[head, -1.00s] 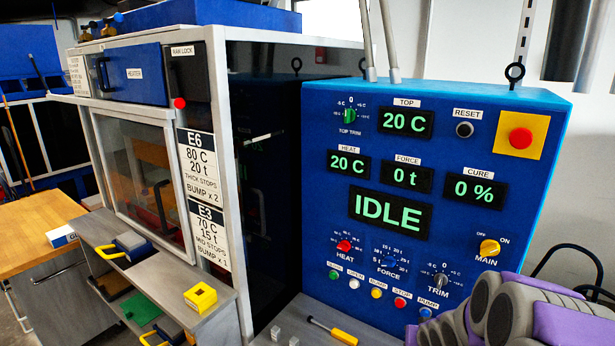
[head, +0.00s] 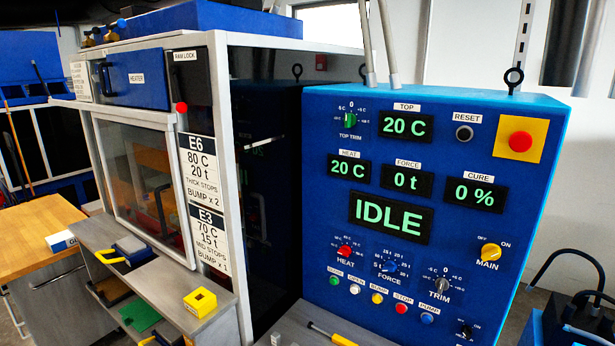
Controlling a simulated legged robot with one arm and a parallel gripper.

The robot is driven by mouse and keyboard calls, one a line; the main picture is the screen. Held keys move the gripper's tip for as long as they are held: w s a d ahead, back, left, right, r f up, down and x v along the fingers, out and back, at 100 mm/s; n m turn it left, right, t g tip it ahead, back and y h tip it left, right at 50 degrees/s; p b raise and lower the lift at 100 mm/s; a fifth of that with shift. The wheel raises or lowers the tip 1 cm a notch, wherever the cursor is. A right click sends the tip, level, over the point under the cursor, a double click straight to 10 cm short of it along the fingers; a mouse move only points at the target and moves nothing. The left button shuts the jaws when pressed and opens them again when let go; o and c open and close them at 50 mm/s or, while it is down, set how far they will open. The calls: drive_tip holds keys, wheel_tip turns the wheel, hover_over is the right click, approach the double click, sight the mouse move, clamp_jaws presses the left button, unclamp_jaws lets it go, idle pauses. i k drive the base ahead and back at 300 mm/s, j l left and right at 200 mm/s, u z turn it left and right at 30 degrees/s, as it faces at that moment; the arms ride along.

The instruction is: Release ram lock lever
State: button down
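The ram lock lever shows as a red round knob (head: 181,107) at the lower end of a black panel labelled "RAM LOCK" (head: 187,78), at the upper front corner of the press frame. The rest of the lever is hard to make out against the black panel. The knob hangs low, just above the E6 label plate (head: 199,157). My gripper is not in view, so its opening and contents cannot be seen.
The press's glazed door (head: 146,185) is closed, below the blue heater panel (head: 137,67). The blue control box (head: 340,255) stands at right, reading IDLE. A yellow block (head: 200,301) and a yellow-handled tool (head: 335,337) lie in front. A wooden bench (head: 35,228) is at left.

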sight(182, 108)
drive_tip(key=i+j+u, duration=0.1)
drive_tip(key=j, duration=0.4)
drive_tip(key=i+j+u, duration=0.15)
drive_tip(key=i+j, duration=0.15)
drive_tip(key=j, duration=0.15)
drive_tip(key=i+j+u, duration=0.1)
drive_tip(key=i+j, duration=0.15)
drive_tip(key=j, duration=0.2)
drive_tip(key=i+j+u, duration=0.15)
drive_tip(key=j, duration=0.3)
drive_tip(key=i+j+u, duration=0.1)
drive_tip(key=i+j, duration=0.25)
